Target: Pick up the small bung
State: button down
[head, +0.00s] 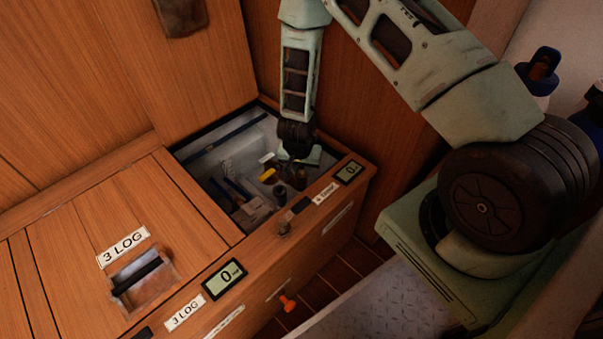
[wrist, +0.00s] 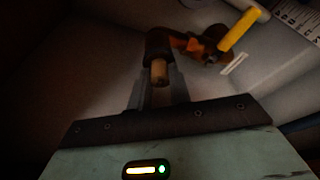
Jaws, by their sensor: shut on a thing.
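My gripper (head: 298,157) reaches down into the open locker compartment (head: 190,152) in the head view. In the wrist view my gripper (wrist: 160,88) has its two fingers close together around a small brown cylinder with a tan end, which looks like the small bung (wrist: 159,71). The fingers are shut on it. A dark part stands just beyond the bung, and I cannot tell whether they touch. In the head view I cannot make out the bung in the fingers.
A brown fitting (wrist: 193,43) with a yellow handle (wrist: 240,30) lies close to the right of the fingers. Several small items clutter the compartment floor. A closed lid marked 3 LOG (head: 122,247) is at the left. An orange knob (head: 288,302) shows below the locker's front.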

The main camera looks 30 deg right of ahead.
aim_at(301, 168)
jog(key=shift+r, duration=0.1)
notch_tip(301, 168, up, 18)
jog(key=p, duration=0.9)
jog(key=shift+p, duration=0.35)
